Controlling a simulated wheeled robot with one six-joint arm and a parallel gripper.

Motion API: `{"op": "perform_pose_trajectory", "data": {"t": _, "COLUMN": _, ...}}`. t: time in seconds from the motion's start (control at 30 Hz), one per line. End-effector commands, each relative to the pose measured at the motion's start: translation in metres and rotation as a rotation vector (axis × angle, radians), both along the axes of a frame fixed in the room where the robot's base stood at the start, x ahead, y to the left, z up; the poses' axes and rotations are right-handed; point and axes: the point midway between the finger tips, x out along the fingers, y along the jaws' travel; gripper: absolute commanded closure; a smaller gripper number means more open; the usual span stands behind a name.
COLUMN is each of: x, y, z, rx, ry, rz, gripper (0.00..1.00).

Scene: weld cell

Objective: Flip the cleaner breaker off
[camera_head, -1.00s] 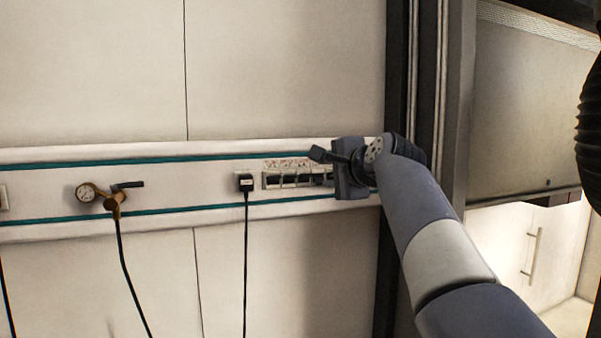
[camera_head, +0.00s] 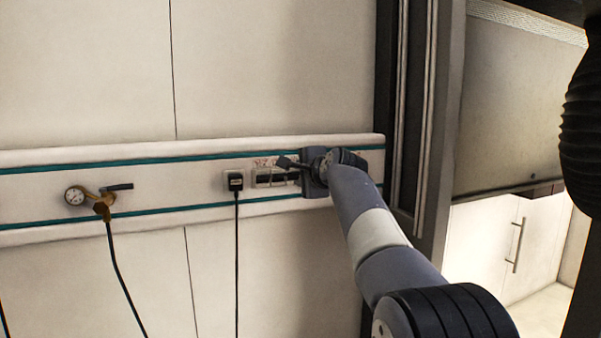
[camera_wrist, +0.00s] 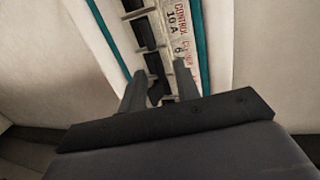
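The breaker panel (camera_head: 262,184) is a pale strip with a row of dark switches, set in the wall rail. My gripper (camera_head: 290,168) is at the panel's right end and hides the switches there. In the wrist view, the breaker row (camera_wrist: 142,33) runs up the picture beside red and black printed labels.
Further left is a brass valve with a gauge (camera_head: 75,196) and a hose. A dark vertical frame (camera_head: 396,110) stands right of the rail. The wall above the rail is clear.

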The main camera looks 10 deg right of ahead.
Motion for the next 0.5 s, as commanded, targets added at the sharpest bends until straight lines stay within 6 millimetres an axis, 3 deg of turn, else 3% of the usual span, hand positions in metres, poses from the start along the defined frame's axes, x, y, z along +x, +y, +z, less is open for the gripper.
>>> {"op": "perform_pose_trajectory", "data": {"t": 0.13, "x": 0.0000, "y": -0.0001, "z": -0.0003, "rx": 0.000, "ry": 0.000, "rz": 0.000, "gripper": 0.70}}
{"op": "perform_pose_trajectory", "data": {"t": 0.5, "x": -0.0002, "y": -0.0002, "z": -0.0002, "rx": 0.000, "ry": 0.000, "rz": 0.000, "gripper": 1.00}}
